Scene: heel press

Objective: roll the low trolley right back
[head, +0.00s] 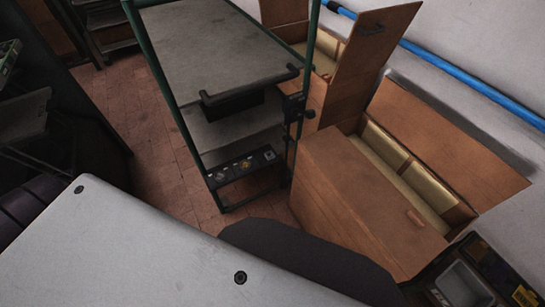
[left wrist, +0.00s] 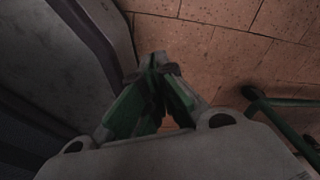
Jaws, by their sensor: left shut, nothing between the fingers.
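A green-framed trolley (head: 215,45) with a grey top stands upper middle in the head view, with a black handle (head: 250,85) across its near end. Below the top are a lower grey deck and a low black tray (head: 243,165) holding small items. I cannot see its wheels clearly. My left gripper (left wrist: 158,62) shows in the left wrist view with its green fingers together and nothing between them, above the tiled floor. A green tube (left wrist: 285,103) lies to its right, apart from it; I cannot tell whether it belongs to the trolley. My right gripper is out of view.
Open wooden boxes (head: 360,195) with raised lids stand right of the trolley, close to it, along the wall with a blue pipe (head: 455,80). A dark rack (head: 30,120) is at the left. Bare brick-tile floor (head: 130,110) lies left of the trolley.

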